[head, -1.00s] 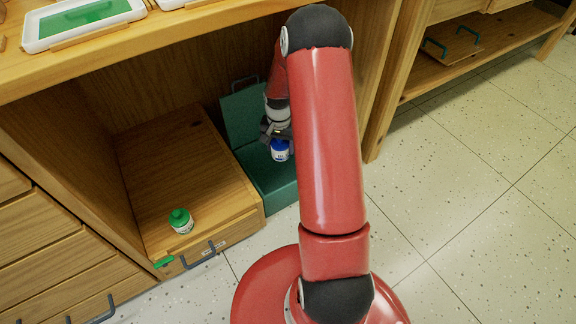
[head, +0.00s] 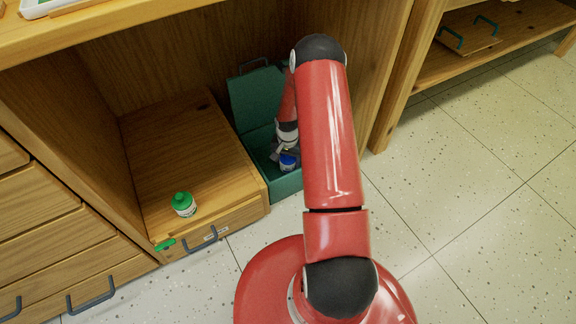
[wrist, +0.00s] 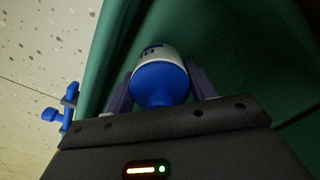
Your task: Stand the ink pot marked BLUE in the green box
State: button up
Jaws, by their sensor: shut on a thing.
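The blue-capped ink pot (head: 288,162) is held in my gripper (head: 285,153), low within the green box (head: 277,188). In the wrist view the pot (wrist: 158,72) has a white label with dark lettering, only partly readable, and sits between both fingers of my gripper (wrist: 160,88). The green box (wrist: 225,40) has its wall close beside the pot in that view. Its lid stands open at the back. Whether the pot's base touches the box floor is hidden.
A green-capped pot (head: 184,204) stands on the wooden drawer unit (head: 165,150) left of the box. A small green piece (head: 165,244) lies at that unit's front edge. The shelf's upright panel (head: 385,80) is close on the right. Open floor (head: 470,200) lies to the right.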

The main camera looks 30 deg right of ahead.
aim_at(288, 166)
jog(key=shift+f, duration=1.7)
jog(key=shift+f+b, duration=0.25)
jog(key=shift+b, duration=0.15)
jog(key=o, duration=1.2)
jog(key=shift+r, duration=0.1)
